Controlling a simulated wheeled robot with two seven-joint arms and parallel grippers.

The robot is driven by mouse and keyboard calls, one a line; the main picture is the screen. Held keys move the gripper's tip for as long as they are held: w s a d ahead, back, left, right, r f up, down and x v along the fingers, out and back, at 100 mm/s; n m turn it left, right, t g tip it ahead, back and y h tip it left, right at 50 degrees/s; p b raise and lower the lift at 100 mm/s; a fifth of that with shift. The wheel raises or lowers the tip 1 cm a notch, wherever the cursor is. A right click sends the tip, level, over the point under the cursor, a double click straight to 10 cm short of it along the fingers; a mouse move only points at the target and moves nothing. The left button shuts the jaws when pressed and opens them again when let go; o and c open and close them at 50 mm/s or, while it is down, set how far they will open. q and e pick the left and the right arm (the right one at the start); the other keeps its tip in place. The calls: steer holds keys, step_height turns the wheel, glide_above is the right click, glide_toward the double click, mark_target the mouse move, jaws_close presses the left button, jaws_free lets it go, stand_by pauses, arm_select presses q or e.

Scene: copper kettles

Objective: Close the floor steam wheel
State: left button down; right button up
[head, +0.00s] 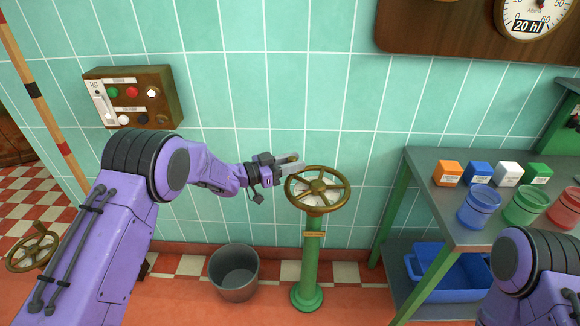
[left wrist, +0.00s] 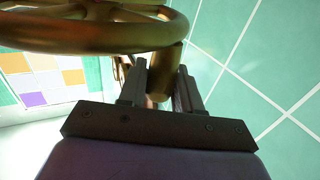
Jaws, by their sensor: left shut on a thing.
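The floor steam wheel (head: 318,186) is a brass spoked handwheel on a green pedestal (head: 312,262) in front of the tiled wall. My left gripper (head: 291,167) reaches in from the left at the wheel's far left rim. It is shut on the wheel's brass handle. In the left wrist view the brass rim (left wrist: 95,36) crosses the upper left, and the brass handle (left wrist: 166,72) stands between the fingers of my left gripper (left wrist: 163,88). The fingers partly hide the handle. My right arm shows at the lower right of the head view; its gripper is not in view.
A grey bucket (head: 234,273) stands on the floor left of the pedestal. A second brass wheel (head: 33,248) is at the far left. A table (head: 425,190) with coloured blocks and jars stands right, a blue crate (head: 450,278) below. A button box (head: 131,97) hangs on the wall.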

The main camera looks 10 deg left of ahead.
arm_select(q)
steer(key=shift+w+r, duration=0.2)
steer(key=shift+w, duration=0.15)
stand_by(0.3)
steer(key=c, duration=0.9)
jaws_free()
steer(key=shift+d+f, duration=0.1)
steer(key=v, duration=1)
steer(key=shift+s+a, duration=0.2)
steer(key=shift+a, duration=0.05)
steer(key=shift+f, duration=0.1)
